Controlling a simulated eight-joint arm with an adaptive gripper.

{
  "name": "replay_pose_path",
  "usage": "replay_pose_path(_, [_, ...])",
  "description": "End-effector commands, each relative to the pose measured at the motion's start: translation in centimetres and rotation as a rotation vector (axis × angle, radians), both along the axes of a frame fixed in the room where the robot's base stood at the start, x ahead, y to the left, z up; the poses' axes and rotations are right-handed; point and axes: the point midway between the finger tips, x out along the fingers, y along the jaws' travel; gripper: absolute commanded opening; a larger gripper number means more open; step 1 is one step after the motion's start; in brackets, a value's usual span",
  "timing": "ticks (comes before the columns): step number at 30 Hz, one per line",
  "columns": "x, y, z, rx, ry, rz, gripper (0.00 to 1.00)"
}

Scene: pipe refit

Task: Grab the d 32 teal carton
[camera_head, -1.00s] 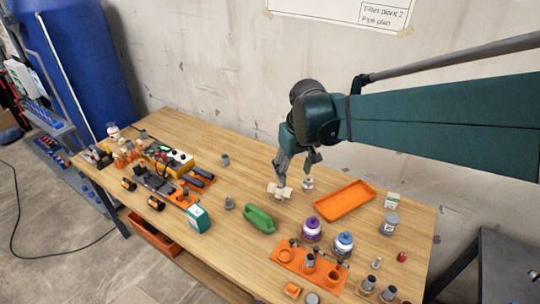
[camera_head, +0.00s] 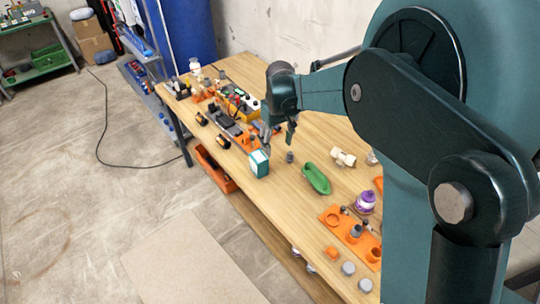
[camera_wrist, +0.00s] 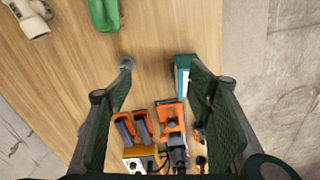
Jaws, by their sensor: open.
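The teal carton (camera_head: 259,163), a small box with a pale label face, stands near the front edge of the table in the head view. In the wrist view the carton (camera_wrist: 183,72) lies beside the right fingertip, which hides part of it. My gripper (camera_head: 279,138) hangs above the table, behind and slightly right of the carton in the head view. In the wrist view my gripper (camera_wrist: 160,68) has its two fingers wide apart with nothing held between them. I cannot read any size mark on the carton.
A grey fitting (camera_head: 290,157) stands just right of the carton, with a green object (camera_head: 317,178) beyond it.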

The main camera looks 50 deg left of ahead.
Motion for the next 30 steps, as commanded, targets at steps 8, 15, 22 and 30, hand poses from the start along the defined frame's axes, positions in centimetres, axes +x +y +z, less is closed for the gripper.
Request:
replay_pose_path(8, [-4.1, 4.5, -3.6, -0.03, 0.015, 0.081, 0.51])
replay_pose_path(15, [-5.0, 5.3, -4.4, -0.037, 0.018, 0.097, 0.51])
replay_pose_path(22, [-5.0, 5.3, -4.4, -0.037, 0.018, 0.097, 0.51])
replay_pose_path(30, [-5.0, 5.3, -5.8, -0.036, 0.018, 0.096, 0.51])
